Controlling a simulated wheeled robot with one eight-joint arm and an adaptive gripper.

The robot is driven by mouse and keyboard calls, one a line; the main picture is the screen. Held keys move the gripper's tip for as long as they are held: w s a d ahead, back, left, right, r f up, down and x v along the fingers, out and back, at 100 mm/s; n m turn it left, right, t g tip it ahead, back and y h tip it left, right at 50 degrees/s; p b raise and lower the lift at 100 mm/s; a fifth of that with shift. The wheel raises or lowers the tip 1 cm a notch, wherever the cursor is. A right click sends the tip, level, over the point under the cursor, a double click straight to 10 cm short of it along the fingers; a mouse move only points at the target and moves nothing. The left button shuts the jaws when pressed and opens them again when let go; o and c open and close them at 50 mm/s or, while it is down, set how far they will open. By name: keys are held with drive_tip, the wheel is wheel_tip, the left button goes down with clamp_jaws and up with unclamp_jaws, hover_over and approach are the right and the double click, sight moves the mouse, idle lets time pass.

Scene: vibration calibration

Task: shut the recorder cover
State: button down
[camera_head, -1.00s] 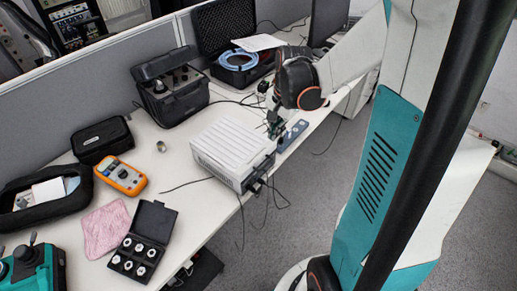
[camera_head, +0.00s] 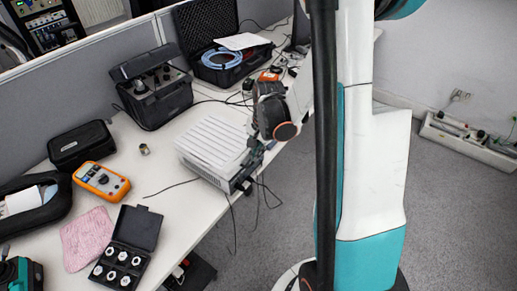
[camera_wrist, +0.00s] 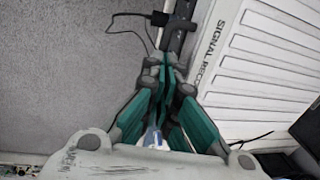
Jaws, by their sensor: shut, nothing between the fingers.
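The recorder is a white ribbed box (camera_head: 213,140) near the table's front edge. Its lettered top also shows at the right of the wrist view (camera_wrist: 265,65). My gripper (camera_head: 247,168) is at the recorder's front right side, and my wrist hides part of that end. In the wrist view my teal fingers (camera_wrist: 170,65) are together and empty, beside the recorder's edge. A dark strip (camera_wrist: 181,28) lies just beyond the fingertips along that edge. I cannot tell whether it is the cover, or how far the cover stands open.
A black plug with a cable (camera_wrist: 157,18) sticks out beside the dark strip. Cables hang over the table edge. An open dark case (camera_head: 152,95), an orange meter (camera_head: 101,181), a pink cloth (camera_head: 87,240) and a box of round parts (camera_head: 125,250) lie to the left.

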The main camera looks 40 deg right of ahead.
drive_tip(key=shift+f, duration=0.15)
drive_tip(key=shift+s+f+b, duration=0.2)
drive_tip(key=shift+f+b, duration=0.35)
drive_tip(key=shift+s+f+b, duration=0.2)
drive_tip(key=shift+f+b, duration=0.35)
